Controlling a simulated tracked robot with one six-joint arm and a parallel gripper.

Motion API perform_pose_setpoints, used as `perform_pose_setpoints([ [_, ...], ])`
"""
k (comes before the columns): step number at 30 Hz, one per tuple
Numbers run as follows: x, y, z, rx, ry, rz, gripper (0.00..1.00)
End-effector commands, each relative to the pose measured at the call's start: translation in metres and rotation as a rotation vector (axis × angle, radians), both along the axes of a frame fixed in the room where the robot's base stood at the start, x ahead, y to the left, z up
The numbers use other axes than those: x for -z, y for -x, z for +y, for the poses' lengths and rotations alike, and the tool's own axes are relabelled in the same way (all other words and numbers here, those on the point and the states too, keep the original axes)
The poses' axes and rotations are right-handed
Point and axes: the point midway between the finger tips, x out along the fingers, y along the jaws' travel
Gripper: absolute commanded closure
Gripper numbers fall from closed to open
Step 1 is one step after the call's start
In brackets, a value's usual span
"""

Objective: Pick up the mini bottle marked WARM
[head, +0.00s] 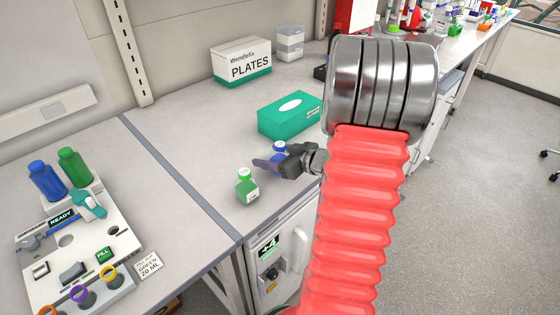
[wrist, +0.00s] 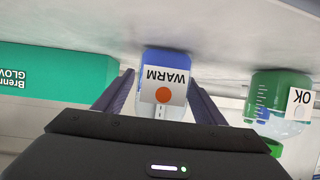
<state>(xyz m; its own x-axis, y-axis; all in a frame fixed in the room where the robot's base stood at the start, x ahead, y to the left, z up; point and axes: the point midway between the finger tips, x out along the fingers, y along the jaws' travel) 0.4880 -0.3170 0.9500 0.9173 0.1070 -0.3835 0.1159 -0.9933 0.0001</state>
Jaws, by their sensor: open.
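The mini bottle marked WARM (wrist: 170,62) is blue, with a white label and an orange dot. In the wrist view it stands upside down in the picture, between the two fingers of my gripper (wrist: 162,100). The gripper is open, with a finger on each side of the bottle; I cannot tell whether either touches it. In the head view the blue bottle (head: 279,148) shows only partly behind my gripper (head: 272,164). A green bottle marked OK (wrist: 277,100) stands to one side; in the head view it is the green mini bottle (head: 246,187) left of my gripper.
A green glove box (head: 288,117) stands just behind the gripper, with a PLATES box (head: 241,63) farther back. At left is a dispenser station (head: 75,255) with larger blue (head: 45,180) and green (head: 74,166) bottles. The bench between station and green mini bottle is mostly clear.

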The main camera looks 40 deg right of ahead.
Motion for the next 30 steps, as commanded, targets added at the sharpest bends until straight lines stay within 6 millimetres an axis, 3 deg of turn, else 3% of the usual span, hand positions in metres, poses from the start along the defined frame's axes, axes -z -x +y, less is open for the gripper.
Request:
perform_pose_setpoints([
  [14, -0.0004, -0.0001, 0.0003, -0.001, 0.000, 0.000, 0.36],
  [30, -0.0005, 0.0000, 0.0003, -0.001, 0.000, -0.001, 0.74],
])
